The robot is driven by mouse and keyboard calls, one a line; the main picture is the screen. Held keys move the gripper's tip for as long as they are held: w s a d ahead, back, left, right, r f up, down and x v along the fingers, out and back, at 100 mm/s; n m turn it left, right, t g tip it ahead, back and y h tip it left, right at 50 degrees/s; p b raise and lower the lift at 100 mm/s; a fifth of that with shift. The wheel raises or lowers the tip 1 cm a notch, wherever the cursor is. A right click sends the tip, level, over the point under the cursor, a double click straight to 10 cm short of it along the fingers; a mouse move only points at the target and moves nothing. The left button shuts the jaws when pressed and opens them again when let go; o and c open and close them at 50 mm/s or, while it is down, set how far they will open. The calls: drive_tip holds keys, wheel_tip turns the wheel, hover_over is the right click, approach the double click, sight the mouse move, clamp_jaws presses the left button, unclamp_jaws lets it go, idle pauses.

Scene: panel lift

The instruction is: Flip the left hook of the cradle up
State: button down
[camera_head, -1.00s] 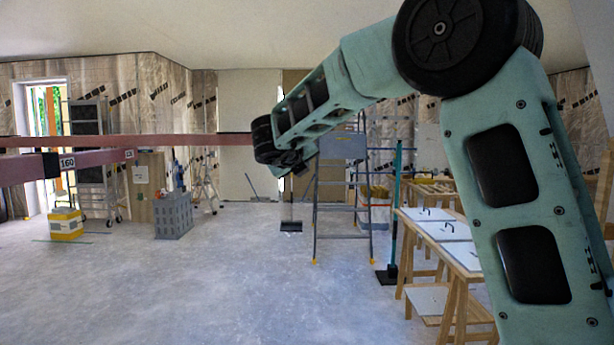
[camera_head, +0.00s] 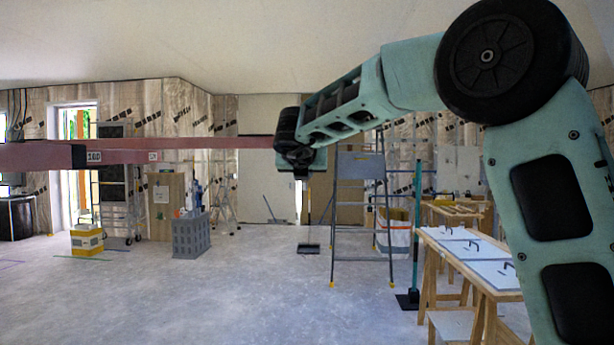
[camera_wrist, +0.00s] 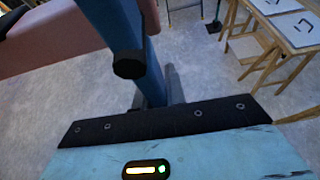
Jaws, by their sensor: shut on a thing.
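The cradle shows as long dusty-pink beams (camera_head: 200,143) with dark parts, reaching in from the left edge in the head view. One beam (camera_wrist: 60,42) also fills the upper left in the wrist view. My gripper (camera_head: 298,168) is at the right end of the beams. In the wrist view, a blue bar with a black end cap (camera_wrist: 128,64) stands in front of my gripper (camera_wrist: 165,92). A darker blue piece, seemingly the left hook (camera_wrist: 154,75), runs down between its fingers, and my gripper is shut on it. The fingertips are mostly hidden.
A stepladder (camera_head: 362,205) stands beyond my gripper. A wooden worktable (camera_head: 470,262) with white panels is at the right. A grey crate (camera_head: 191,236) and a yellow-white box (camera_head: 87,240) stand on the floor at left.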

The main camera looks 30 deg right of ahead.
idle(0.4)
drive_tip(key=c, duration=1.4)
unclamp_jaws()
drive_tip(key=shift+c, duration=0.2)
drive_tip(key=b+v, duration=0.1)
drive_tip(key=v, duration=1.6)
drive_tip(key=shift+s, duration=0.2)
drive_tip(key=shift+a+r, duration=0.1)
